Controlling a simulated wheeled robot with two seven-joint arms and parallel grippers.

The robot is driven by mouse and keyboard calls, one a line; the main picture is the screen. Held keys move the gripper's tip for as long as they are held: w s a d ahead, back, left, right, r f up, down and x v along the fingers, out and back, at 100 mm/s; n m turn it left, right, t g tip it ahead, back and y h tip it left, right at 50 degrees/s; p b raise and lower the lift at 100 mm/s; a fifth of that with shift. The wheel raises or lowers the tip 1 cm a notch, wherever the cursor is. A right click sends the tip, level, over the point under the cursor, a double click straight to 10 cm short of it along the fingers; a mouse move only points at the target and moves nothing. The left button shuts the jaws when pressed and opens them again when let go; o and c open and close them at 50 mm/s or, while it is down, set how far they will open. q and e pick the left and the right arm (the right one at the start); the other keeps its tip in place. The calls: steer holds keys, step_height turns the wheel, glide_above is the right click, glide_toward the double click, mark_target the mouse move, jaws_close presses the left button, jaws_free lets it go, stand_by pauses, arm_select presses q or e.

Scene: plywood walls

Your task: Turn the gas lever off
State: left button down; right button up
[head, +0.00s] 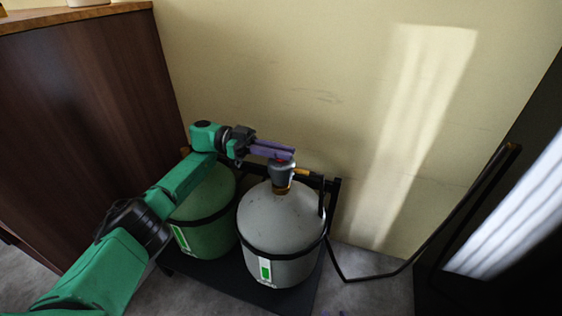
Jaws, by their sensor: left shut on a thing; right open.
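A grey gas tank (283,219) stands upright on a dark base by the wall. On its top is a grey valve (283,174) with a bit of red at its upper end and an orange-yellow part on its right. My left gripper (286,154), with purple fingers, reaches in from the left and is shut at the top of the valve, on the gas lever. The fingers hide most of the lever, so its angle is unclear.
A green gas tank (207,205) stands left of the grey one, partly behind my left arm. A black frame (333,203) holds the tanks. A brown wooden cabinet (84,110) stands at the left. A black bent bar (440,232) is at the right.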

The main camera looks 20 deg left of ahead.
arm_select(q)
steer(key=shift+f, duration=0.1)
arm_select(e)
steer(key=shift+f, duration=0.25)
arm_select(q)
steer(key=c, duration=0.9)
jaws_free()
step_height(320, 180, up, 20)
steer(key=p, duration=0.7)
steer(key=shift+p, duration=0.35)
arm_select(e)
step_height(320, 180, up, 8)
steer(key=d+n+g, duration=0.1)
steer(key=g, duration=0.1)
steer(key=shift+w+d+h, duration=0.2)
steer(key=shift+h, duration=0.1)
